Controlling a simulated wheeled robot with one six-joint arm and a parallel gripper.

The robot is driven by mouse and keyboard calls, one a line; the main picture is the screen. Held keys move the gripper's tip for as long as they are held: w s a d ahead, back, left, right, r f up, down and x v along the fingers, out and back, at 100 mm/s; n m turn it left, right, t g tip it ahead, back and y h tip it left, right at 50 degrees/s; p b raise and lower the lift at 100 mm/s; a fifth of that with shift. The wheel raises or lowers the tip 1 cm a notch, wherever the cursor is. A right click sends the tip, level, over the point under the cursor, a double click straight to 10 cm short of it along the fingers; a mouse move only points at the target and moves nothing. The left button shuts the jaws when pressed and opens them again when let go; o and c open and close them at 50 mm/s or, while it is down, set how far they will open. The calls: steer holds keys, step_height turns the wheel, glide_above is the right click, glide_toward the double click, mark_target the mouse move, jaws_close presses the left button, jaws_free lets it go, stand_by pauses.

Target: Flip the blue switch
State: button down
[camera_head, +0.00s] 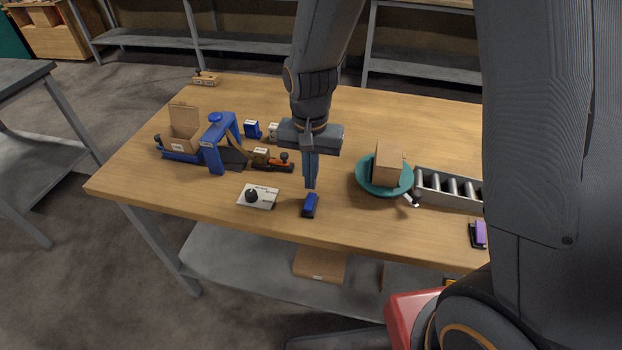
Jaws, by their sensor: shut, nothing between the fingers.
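A small blue switch (310,206) with a dark base sits near the front edge of the wooden table (225,214), left of the picture's middle. My gripper (311,186) points down with its fingers together and nothing between them. Its fingertips are just above and behind the blue switch in the picture; I cannot tell whether they touch it. Which way the switch's rocker is tipped is too small to tell.
A white plate with a black knob (253,196) lies left of the switch. A teal turntable (366,187) bearing a cardboard box (388,166) and a roller conveyor (440,200) stand to the right. A purple switch (479,234) is at front right. A blue frame (214,150) stands at left.

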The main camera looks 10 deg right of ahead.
steer(key=shift+f, duration=0.85)
steer(key=shift+f, duration=0.1)
steer(key=shift+w+f, duration=0.1)
steer(key=shift+f, duration=0.05)
steer(key=shift+p, duration=0.3)
steer(key=shift+r+p, duration=0.6)
steer(key=shift+r, duration=0.25)
steer(key=shift+r+p, duration=0.4)
steer(key=w+d+r, duration=0.1)
steer(key=w+r, duration=0.2)
steer(key=r, duration=0.9)
steer(key=shift+r, duration=0.4)
